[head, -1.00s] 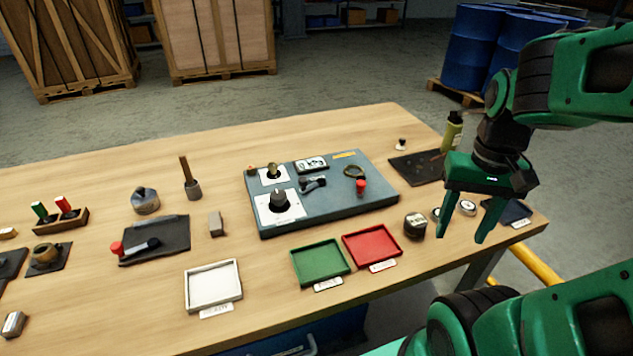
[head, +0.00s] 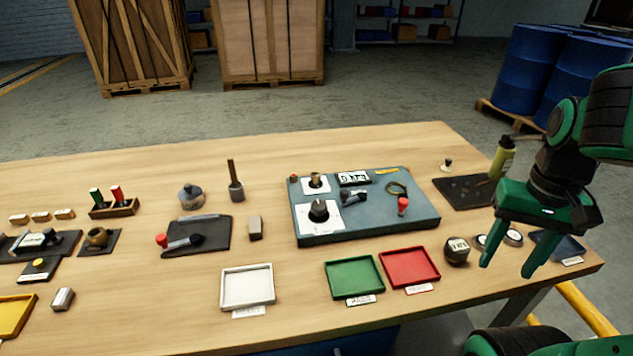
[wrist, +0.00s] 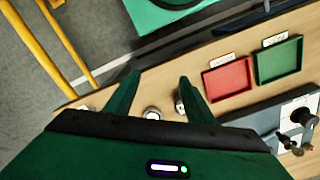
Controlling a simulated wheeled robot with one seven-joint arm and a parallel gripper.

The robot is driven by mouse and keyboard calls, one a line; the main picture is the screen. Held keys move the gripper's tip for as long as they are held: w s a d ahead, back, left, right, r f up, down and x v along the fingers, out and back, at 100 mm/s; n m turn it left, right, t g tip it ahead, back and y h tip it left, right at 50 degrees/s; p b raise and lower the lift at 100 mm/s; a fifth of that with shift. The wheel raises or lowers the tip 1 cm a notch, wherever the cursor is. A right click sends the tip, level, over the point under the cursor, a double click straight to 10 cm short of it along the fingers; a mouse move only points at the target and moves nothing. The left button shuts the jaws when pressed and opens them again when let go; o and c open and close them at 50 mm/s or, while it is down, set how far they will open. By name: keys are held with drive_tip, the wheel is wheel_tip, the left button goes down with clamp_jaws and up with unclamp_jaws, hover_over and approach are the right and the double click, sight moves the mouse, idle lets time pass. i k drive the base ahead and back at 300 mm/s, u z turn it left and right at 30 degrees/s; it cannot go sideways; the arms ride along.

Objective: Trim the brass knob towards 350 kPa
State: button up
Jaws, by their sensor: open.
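The brass knob (head: 315,179) stands on a white plate at the back left of the blue-grey panel (head: 385,217). A display (head: 353,178) beside it seems to read 0 kPa. A larger black knob (head: 319,211) sits in front of the brass one. A lever (head: 354,196) and a red-topped handle (head: 403,205) are also on the panel. My gripper (head: 507,272) is open and empty at the table's right end, well right of the panel and pointing down. In the wrist view my gripper (wrist: 160,84) spans bare table and small round items; the panel's corner shows at right.
Green (head: 354,277) and red (head: 409,267) trays lie in front of the panel, a white tray (head: 247,286) to their left. A dark round gauge (head: 456,251) sits between panel and gripper. A yellow-green bottle (head: 502,158) stands behind my gripper.

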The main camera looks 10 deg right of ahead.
sight(315, 183)
drive_tip(key=z, duration=1.35)
drive_tip(key=k, duration=1.3)
drive_tip(key=u, duration=1.4)
drive_tip(key=i, duration=1.05)
drive_tip(key=z, duration=0.05)
